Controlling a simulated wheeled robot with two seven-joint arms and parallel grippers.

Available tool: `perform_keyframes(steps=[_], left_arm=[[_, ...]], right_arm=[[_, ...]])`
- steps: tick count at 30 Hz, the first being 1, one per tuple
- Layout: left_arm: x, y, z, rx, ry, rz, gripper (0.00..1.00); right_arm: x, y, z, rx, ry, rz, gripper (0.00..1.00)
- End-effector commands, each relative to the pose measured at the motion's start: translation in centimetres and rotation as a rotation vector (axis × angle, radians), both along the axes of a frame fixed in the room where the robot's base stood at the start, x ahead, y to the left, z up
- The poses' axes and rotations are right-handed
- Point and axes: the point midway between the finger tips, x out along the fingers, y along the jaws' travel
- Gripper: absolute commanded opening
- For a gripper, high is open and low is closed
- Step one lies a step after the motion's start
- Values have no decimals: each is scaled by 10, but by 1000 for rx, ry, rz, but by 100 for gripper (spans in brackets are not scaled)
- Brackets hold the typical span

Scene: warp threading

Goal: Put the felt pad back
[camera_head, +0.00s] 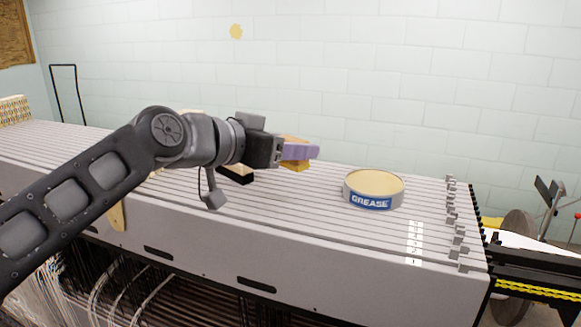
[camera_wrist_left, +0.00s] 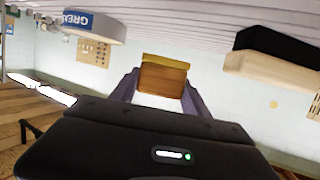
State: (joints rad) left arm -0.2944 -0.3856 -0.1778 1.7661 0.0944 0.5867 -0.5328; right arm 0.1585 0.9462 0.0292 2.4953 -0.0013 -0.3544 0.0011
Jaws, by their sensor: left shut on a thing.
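My left gripper (camera_head: 298,153) reaches in from the left above the grey slatted top. Its purple fingers are shut on a small orange-brown block with a yellow face, which looks like the felt pad (camera_head: 296,167). The pad is held clear of the slats, left of the grease tin. In the left wrist view the pad (camera_wrist_left: 163,77) sits between the two fingers, its yellow edge facing the slatted top. My right gripper is in neither view.
A round grease tin (camera_head: 373,190) stands on the slatted top (camera_head: 330,215). A black and cream block (camera_head: 238,174) lies on the slats behind my left wrist; it also shows in the left wrist view (camera_wrist_left: 272,68). Small grey clips (camera_head: 454,239) line the right end.

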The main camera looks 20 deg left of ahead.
Motion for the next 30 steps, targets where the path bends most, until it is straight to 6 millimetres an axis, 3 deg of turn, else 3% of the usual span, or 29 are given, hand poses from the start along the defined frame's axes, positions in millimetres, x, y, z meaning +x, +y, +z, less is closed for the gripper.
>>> perform_keyframes(steps=[9,22,23,30], left_arm=[[0,0,-38,-1,0,-1,13],[0,0,-44,0,0,0,13],[0,0,-43,-1,0,0,56],[0,0,-43,-1,1,-1,76]], right_arm=[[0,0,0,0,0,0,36],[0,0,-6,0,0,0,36],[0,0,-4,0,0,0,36],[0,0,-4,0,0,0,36]])
